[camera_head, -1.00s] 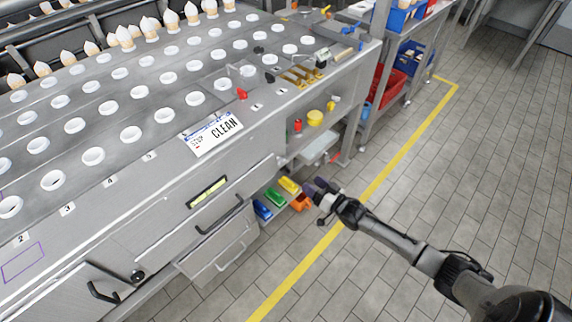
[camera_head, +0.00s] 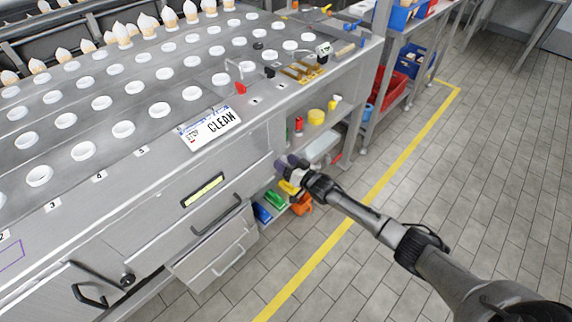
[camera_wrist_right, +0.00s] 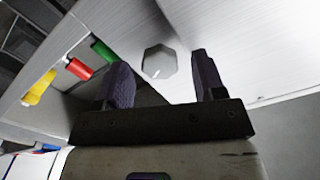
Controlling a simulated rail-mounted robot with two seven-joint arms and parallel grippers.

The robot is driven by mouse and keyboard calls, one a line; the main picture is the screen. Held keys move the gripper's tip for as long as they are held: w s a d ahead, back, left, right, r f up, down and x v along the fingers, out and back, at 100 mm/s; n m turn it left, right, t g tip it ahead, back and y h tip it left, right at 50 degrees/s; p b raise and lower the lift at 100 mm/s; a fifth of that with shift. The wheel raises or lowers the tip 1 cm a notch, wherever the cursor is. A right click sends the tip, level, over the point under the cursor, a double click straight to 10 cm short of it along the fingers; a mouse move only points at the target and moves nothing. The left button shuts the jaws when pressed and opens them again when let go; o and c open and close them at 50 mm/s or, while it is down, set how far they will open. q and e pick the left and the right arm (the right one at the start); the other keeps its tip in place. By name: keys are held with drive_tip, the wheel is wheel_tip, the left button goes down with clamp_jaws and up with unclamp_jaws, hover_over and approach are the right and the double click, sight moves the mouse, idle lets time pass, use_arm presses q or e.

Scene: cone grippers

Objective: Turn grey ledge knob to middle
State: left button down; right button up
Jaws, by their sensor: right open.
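In the right wrist view, a grey many-sided knob (camera_wrist_right: 159,62) sits on a pale metal face, with a small light mark near its lower edge. My right gripper (camera_wrist_right: 160,84) is open, its two dark purple fingers standing apart on either side of the knob in the picture. I see no contact, and the gap in depth is hard to judge. In the head view, my right gripper (camera_head: 286,164) is at the front of the steel bench (camera_head: 260,140), near its right end. I cannot make out the grey knob there. My left gripper is not in view.
Yellow (camera_head: 289,187), green (camera_head: 275,199) and blue (camera_head: 262,212) items lie on a low shelf below the gripper, beside an orange one (camera_head: 302,205). Drawers with handles (camera_head: 216,214) stand left of it. The tiled floor (camera_head: 490,190) to the right is clear.

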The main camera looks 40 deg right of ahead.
drive_tip(key=shift+w, duration=0.1)
drive_tip(key=c, duration=0.9)
drive_tip(key=shift+n, duration=0.3)
